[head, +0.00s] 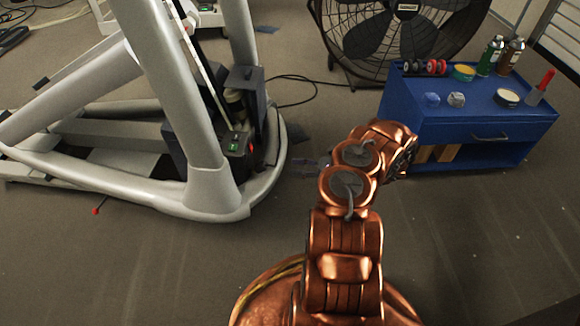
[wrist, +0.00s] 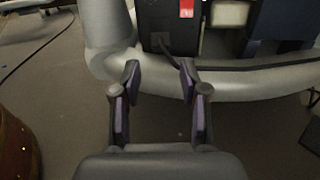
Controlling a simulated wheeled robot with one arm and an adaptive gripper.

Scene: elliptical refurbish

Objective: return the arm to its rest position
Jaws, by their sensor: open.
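My gripper (head: 308,168) points left there, partly hidden behind the arm's links. In the wrist view my gripper (wrist: 159,82) is open, with two dark fingers well apart and nothing between them. The light grey elliptical frame (head: 207,185) stands to its left in the head view. In the wrist view the machine's curved base tube (wrist: 235,87) lies just beyond the fingertips. I cannot tell how far away it is, but the fingers do not seem to grip it.
A blue tool cart (head: 450,130) with bottles, tins and small parts stands at the right. A large black fan (head: 400,30) is behind it. A black cable (head: 300,79) lies on the floor between fan and machine. The floor (head: 500,240) at the lower right is clear.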

